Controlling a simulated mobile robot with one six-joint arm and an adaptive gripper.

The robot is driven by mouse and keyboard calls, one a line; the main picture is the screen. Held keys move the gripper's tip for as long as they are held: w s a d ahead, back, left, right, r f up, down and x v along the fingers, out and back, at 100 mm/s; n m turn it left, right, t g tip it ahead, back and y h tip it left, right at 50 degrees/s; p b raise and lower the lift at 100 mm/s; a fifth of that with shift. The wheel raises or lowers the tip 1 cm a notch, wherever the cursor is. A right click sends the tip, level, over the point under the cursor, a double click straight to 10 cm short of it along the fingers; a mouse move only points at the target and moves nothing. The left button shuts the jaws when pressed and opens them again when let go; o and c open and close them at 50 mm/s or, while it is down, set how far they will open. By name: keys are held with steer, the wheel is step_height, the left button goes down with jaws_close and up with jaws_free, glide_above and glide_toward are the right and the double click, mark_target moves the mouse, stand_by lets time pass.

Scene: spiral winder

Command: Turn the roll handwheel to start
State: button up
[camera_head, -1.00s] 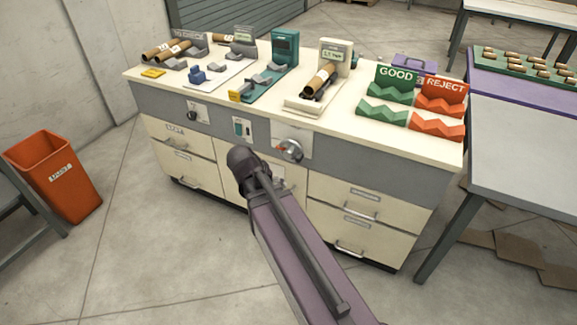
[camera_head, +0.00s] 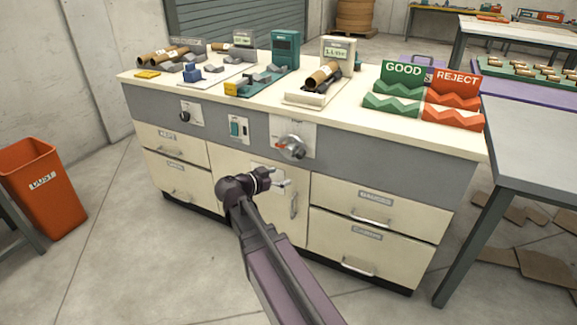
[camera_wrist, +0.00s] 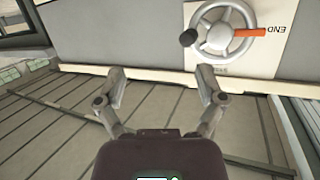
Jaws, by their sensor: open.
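The roll handwheel (camera_head: 291,147) is a grey metal wheel on a pale plate on the grey front panel of the cream cabinet. In the wrist view the handwheel (camera_wrist: 223,28) is at the upper right, with spokes, a dark knob on its left rim and an orange pointer (camera_wrist: 249,33) toward the printed word END, which appears upside down. My gripper (camera_wrist: 161,74) is open and empty, with its fingers apart and clear of the wheel. In the head view my gripper (camera_head: 280,182) is below the wheel, in front of the cabinet.
A dark knob (camera_head: 184,117) and a green switch (camera_head: 238,129) share the panel. Drawers with handles (camera_head: 371,221) lie below. The worktop carries cardboard tubes, fixtures and GOOD (camera_head: 391,103) and REJECT (camera_head: 453,116) racks. An orange bin (camera_head: 45,190) stands left; a grey table (camera_head: 545,130) stands right.

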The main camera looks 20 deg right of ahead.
steer(key=w+f+b, duration=0.1)
steer(key=f+b, duration=0.1)
steer(key=m+t+h+b, duration=0.5)
steer(key=b, duration=0.7)
glide_toward(288, 153)
steer(key=v, duration=0.3)
steer(key=shift+w+a, duration=0.1)
steer(key=shift+a, duration=0.05)
steer(key=shift+w, duration=0.1)
steer(key=p+x, duration=0.4)
steer(key=x, duration=0.9)
steer(key=shift+d+r, duration=0.15)
steer(key=shift+d, duration=0.25)
steer(key=c, duration=1.1)
